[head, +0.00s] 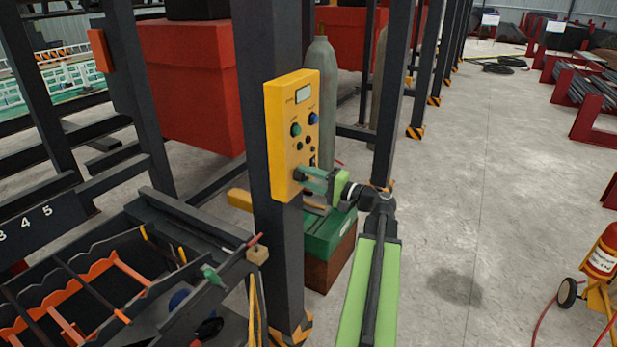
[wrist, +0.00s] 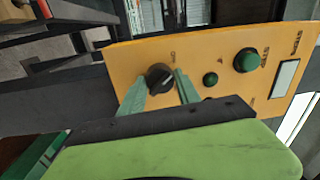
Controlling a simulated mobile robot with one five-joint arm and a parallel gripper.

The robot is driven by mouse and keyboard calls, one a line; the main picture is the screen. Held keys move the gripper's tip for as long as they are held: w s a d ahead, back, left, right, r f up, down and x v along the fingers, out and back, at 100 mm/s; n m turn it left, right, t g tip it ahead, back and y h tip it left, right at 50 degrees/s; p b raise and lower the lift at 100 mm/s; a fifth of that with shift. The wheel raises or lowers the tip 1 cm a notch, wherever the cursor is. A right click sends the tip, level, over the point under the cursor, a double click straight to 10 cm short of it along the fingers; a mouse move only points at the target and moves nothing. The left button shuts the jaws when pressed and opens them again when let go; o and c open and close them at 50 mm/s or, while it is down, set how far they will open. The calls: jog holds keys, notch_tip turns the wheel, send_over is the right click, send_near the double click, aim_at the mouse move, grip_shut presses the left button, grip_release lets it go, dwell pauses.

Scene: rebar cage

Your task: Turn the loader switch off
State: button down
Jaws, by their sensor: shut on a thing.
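The yellow control panel (head: 283,150) is fixed to a dark steel post. In the wrist view the panel (wrist: 130,50) appears turned on its side. A black rotary switch knob (wrist: 160,77) with a pale pointer line sits at the panel's lower part. My gripper (head: 302,176) reaches the panel from the right. Its two green fingers (wrist: 160,90) are shut on the knob, one on each side. The lettering by the knob is too small to read surely, and the fingers hide part of its lower edge.
A green button (head: 296,130) and a blue button (head: 313,118) sit higher on the panel, below a small display (head: 303,95). A grey gas cylinder (head: 321,85) stands behind the panel. A green box (head: 328,235) lies below my arm. Open concrete floor (head: 480,180) extends to the right.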

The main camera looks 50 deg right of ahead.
jog(key=shift+n, duration=0.7)
jog(key=c, duration=0.9)
grip_release()
jog(key=shift+d, duration=0.1)
jog(key=b+v, duration=0.1)
jog(key=v, duration=1.6)
jog(key=shift+s+d+r, duration=0.1)
jog(key=shift+s+d, duration=0.05)
jog(key=shift+s, duration=0.1)
